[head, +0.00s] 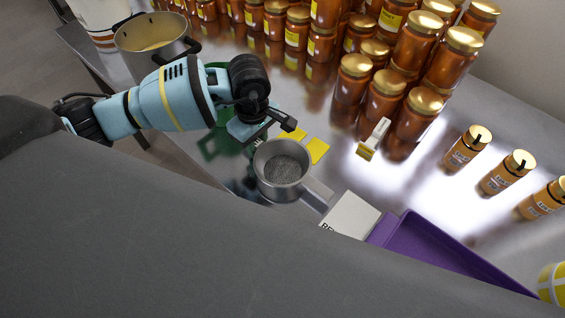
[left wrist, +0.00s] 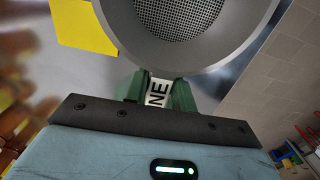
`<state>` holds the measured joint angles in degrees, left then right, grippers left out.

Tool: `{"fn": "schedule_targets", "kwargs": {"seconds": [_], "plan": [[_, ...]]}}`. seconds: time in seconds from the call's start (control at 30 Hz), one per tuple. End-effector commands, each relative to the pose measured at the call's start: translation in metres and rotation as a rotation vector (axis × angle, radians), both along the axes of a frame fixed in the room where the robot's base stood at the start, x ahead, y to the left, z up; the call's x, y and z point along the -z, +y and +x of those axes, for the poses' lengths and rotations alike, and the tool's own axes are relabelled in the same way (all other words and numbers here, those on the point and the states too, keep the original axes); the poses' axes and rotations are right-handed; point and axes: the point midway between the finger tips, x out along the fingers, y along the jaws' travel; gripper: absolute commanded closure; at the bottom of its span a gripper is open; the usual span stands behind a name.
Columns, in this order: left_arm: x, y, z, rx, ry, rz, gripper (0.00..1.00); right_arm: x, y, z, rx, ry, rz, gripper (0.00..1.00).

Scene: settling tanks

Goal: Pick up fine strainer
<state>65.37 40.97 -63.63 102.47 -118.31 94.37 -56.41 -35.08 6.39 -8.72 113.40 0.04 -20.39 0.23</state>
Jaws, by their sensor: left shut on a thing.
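The fine strainer (head: 282,168) is a grey metal cup with a mesh bottom, near the middle of the head view. It also shows at the top of the left wrist view (left wrist: 228,48), with its mesh facing the camera. My left gripper (head: 258,138) reaches in from the left to the strainer's far-left side. In the left wrist view its green fingers (left wrist: 160,93) are shut on a white labelled tab at the strainer's rim, with the letters "NE" visible. I cannot tell whether the strainer is clear of the table. My right gripper is not in view.
Many amber jars with gold lids (head: 385,95) crowd the back of the shiny metal table. A pot (head: 140,38) stands at the back left. Yellow cards (head: 317,150) lie beside the strainer. A white card (head: 350,214) and a purple tray (head: 440,250) are at the front right.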

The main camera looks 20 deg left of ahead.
Motion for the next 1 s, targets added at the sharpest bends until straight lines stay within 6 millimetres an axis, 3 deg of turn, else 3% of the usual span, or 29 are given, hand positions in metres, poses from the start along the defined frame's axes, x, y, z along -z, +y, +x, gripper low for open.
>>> {"fn": "schedule_targets", "kwargs": {"seconds": [0.37, 0.67, 1.0], "plan": [[-0.004, 0.000, 0.001, 0.000, -0.002, -0.002, 1.00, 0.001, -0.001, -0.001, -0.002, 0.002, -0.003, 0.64], [-0.038, 0.000, 0.001, 0.001, -0.003, -0.001, 1.00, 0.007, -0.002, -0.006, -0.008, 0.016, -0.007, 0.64], [-0.041, 0.046, -0.070, 0.000, 0.003, 0.003, 1.00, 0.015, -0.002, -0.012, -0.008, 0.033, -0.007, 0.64]]}}
